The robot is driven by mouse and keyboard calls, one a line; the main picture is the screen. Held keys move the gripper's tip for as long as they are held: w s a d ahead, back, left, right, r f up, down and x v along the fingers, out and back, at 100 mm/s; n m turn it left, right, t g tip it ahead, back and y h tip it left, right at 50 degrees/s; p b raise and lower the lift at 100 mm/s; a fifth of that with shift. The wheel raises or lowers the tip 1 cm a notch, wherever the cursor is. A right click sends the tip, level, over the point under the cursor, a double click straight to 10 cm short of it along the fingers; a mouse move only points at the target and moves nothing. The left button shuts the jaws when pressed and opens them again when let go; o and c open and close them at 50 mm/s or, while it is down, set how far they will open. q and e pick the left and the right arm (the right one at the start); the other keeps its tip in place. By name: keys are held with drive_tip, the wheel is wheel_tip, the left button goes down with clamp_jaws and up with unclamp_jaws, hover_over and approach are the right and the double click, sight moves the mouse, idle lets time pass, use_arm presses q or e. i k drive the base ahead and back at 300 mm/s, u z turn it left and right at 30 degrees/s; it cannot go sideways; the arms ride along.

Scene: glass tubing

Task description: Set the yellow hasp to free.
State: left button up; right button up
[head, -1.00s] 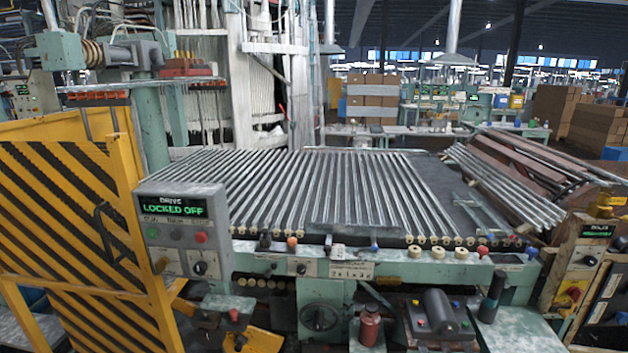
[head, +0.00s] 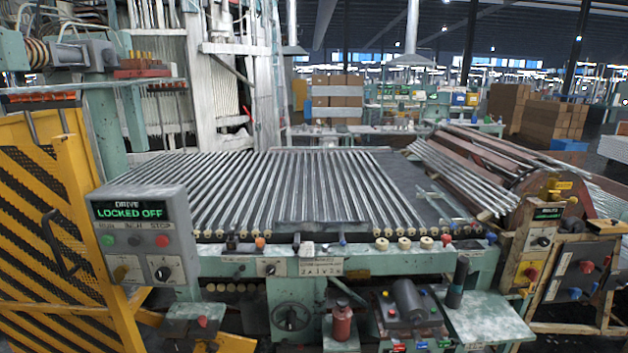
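The grey drive box (head: 183,222) stands at the left front of the roller table. Its display (head: 130,210) reads "DRIVE" and "LOCKED OFF" in green. On its lower panel, a small yellow-brass fitting (head: 121,272) sits to the left of a dark rotary knob (head: 162,273). This fitting looks like the yellow hasp, but it is too small to tell its exact setting. Neither of my grippers is in view.
A yellow striped guard gate (head: 75,170) stands left of the drive box. The roller bed (head: 300,190) holds several glass tubes. A red bottle (head: 342,322) stands at the front. Another control box (head: 540,240) is at the right.

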sight(523, 292)
drive_tip(key=z, duration=1.35)
